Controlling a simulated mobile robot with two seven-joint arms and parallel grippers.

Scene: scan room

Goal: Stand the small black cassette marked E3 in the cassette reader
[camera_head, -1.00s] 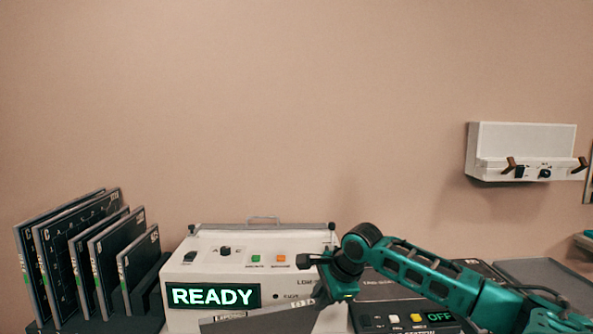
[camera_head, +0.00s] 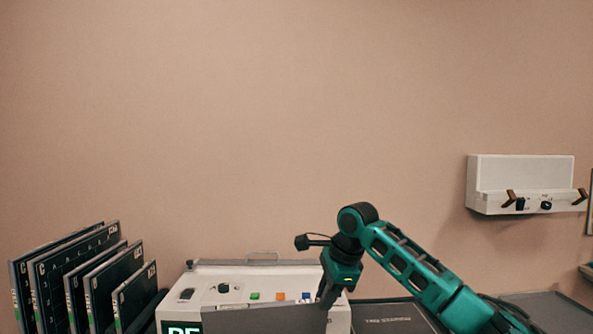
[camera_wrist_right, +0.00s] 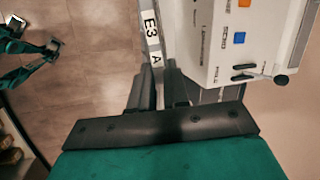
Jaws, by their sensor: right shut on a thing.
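The E3 cassette is a dark flat plate (camera_head: 262,320) in the head view, held across the front of the white cassette reader (camera_head: 225,276). Its white E3 A label (camera_wrist_right: 152,38) shows in the right wrist view, beyond my fingers. My right gripper (camera_head: 327,300) is shut on the cassette at its right end; its fingers (camera_wrist_right: 160,88) show in the wrist view. The cassette covers much of the reader's green-lit display (camera_head: 183,328); its lower part is out of frame. I cannot see the reader's slot. Teal parts of my left arm (camera_wrist_right: 28,55) show at upper left in the wrist view.
A rack with several dark upright cassettes (camera_head: 75,265) stands left of the reader. A dark panel (camera_head: 398,315) and a grey tray (camera_head: 548,305) lie to the right. A white wall unit with pegs (camera_head: 522,180) hangs at right. The wall above the reader is clear.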

